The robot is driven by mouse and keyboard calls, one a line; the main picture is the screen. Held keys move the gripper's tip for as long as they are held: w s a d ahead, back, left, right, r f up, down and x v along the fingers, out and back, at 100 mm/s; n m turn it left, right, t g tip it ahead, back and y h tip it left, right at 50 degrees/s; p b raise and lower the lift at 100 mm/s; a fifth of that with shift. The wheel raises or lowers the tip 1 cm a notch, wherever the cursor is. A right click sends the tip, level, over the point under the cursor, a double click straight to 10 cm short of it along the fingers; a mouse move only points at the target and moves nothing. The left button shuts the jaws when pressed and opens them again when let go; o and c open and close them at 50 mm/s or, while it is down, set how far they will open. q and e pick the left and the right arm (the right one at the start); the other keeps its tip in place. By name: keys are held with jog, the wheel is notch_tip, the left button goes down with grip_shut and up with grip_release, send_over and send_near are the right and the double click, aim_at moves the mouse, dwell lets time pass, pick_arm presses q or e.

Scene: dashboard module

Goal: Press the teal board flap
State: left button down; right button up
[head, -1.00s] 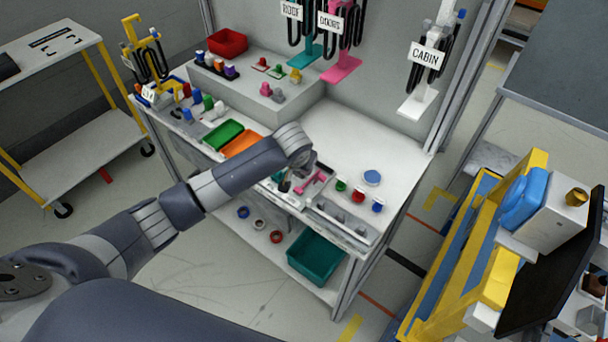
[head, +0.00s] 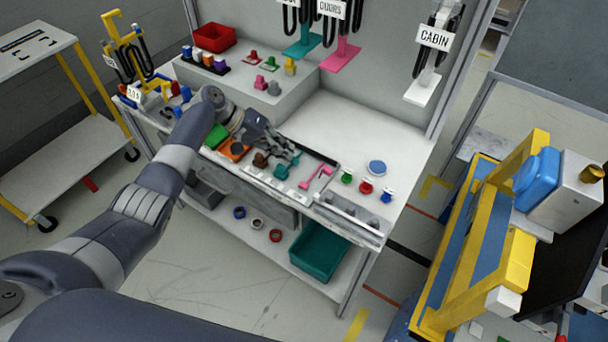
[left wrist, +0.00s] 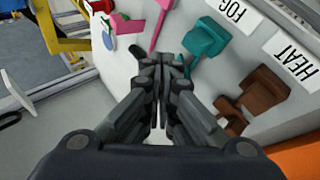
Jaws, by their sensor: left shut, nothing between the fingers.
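The teal board flap (head: 286,166) sits on the dashboard board between a brown flap (head: 261,160) and a pink part (head: 317,177). In the left wrist view the teal flap (left wrist: 206,38) stands next to the FOG label, just beyond and right of my fingertips. My left gripper (head: 291,149) reaches over the board from the left, with its fingers closed and empty. In the left wrist view its fingertips (left wrist: 166,62) are close to the teal flap's lower edge. I cannot tell whether they touch it. My right gripper is not in view.
The brown flap (left wrist: 258,92) by the HEAT label lies right of the fingers in the left wrist view. Green, red and blue knobs (head: 366,187) and a blue disc (head: 377,167) are on the bench's right. The white worktop (head: 350,125) behind is clear.

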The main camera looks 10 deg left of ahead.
pick_arm(q)
jog(key=shift+w+a+f+h+b, duration=0.3)
jog(key=shift+a+f+h+b, duration=0.2)
jog(key=shift+b, duration=0.7)
jog(key=shift+r+p, duration=0.25)
jog(key=shift+p, duration=0.05)
jog(key=shift+r+p, duration=0.65)
jog(key=shift+r, duration=0.05)
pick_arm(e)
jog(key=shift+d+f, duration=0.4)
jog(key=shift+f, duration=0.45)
pick_arm(q)
jog(key=shift+r, duration=0.15)
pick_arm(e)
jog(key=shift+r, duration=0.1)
